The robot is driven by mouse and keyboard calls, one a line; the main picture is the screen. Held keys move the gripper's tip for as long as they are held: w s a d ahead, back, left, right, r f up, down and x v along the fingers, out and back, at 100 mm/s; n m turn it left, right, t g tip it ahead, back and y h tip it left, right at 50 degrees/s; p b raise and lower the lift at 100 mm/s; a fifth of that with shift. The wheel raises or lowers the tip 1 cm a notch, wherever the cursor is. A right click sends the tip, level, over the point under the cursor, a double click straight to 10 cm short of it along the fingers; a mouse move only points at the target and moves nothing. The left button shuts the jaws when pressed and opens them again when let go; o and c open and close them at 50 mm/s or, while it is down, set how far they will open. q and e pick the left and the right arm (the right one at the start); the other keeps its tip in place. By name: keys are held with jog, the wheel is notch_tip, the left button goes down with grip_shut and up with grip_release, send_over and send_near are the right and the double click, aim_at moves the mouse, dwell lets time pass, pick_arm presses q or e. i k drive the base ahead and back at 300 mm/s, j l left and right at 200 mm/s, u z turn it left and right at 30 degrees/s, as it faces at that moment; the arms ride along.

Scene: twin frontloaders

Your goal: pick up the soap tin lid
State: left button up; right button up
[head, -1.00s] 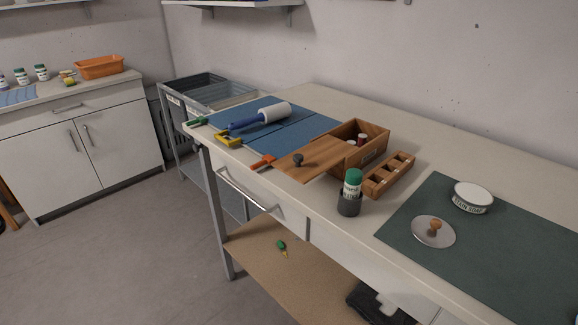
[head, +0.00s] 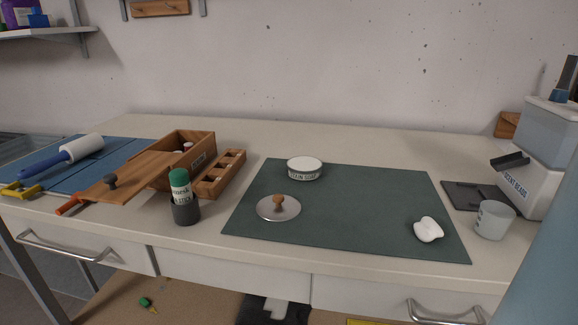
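The soap tin lid (head: 266,209) is a flat round grey metal disc with a wooden knob (head: 278,201) on top. It lies on the left part of the dark green mat (head: 345,215), apart from the tin. The white round soap tin (head: 305,170), with dark lettering on its side, stands behind it near the mat's back edge. A white lump (head: 428,230), perhaps soap, lies at the mat's right front. Neither of my grippers shows in the head view.
Left of the mat stand a green-capped bottle in a dark cup (head: 185,211), a small wooden rack (head: 219,178) and a wooden box (head: 196,151). At right are a white cup (head: 494,220) and a scent beads dispenser (head: 538,150). A blue-grey shape fills the lower right corner.

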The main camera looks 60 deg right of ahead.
aim_at(276, 207)
jog(key=z, duration=1.75)
